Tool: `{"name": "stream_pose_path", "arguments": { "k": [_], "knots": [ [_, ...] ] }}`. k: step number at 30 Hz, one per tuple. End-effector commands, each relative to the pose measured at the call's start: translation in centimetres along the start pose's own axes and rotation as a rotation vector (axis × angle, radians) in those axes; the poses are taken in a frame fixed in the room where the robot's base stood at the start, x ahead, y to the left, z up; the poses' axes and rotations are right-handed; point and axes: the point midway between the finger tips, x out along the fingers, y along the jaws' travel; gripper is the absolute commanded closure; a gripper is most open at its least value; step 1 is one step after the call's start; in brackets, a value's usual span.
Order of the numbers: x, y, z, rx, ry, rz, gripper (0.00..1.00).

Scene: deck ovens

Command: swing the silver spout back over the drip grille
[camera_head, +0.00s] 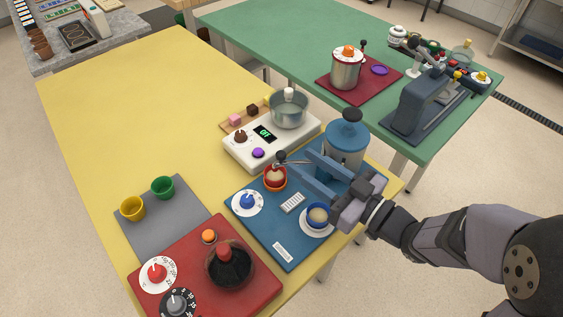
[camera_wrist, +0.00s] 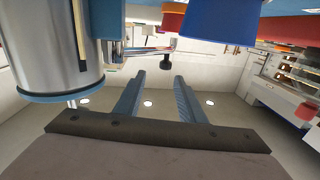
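The silver spout (camera_head: 294,162) reaches left from the blue-lidded silver urn (camera_head: 343,150), with a black knob at its outer end, above or close beside the red cup (camera_head: 275,179). The white drip grille (camera_head: 292,203) lies on the blue mat in front, clear of the spout. My gripper (camera_head: 299,166) is open, its two blue fingers pointing at the spout. In the wrist view, which looks upside down, the spout (camera_wrist: 150,49) and its knob lie just beyond my spread fingertips (camera_wrist: 156,80). Nothing shows between the fingers. Whether a finger touches the spout I cannot tell.
A blue cup on a white saucer (camera_head: 303,230) stands right of the grille, close under my gripper. A blue knob on a white dial (camera_head: 247,203) is at the left. The blue mat's front is mostly clear.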

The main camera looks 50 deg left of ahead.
Motion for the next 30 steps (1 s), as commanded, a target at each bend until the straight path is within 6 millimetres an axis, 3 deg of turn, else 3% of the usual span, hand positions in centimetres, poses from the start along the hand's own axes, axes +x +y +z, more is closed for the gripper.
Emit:
{"name": "stream_pose_path", "arguments": {
  "k": [2,11,24,30],
  "knots": [
    [-0.1,-0.5,0.8,-0.026,0.004,-0.016,0.64],
    [0.4,-0.8,0.8,-0.042,0.007,-0.026,0.64],
    [5.5,-0.9,0.7,-0.041,0.006,-0.026,0.64],
    [6.9,-0.9,0.7,-0.041,0.007,-0.024,0.64]
  ]
}}
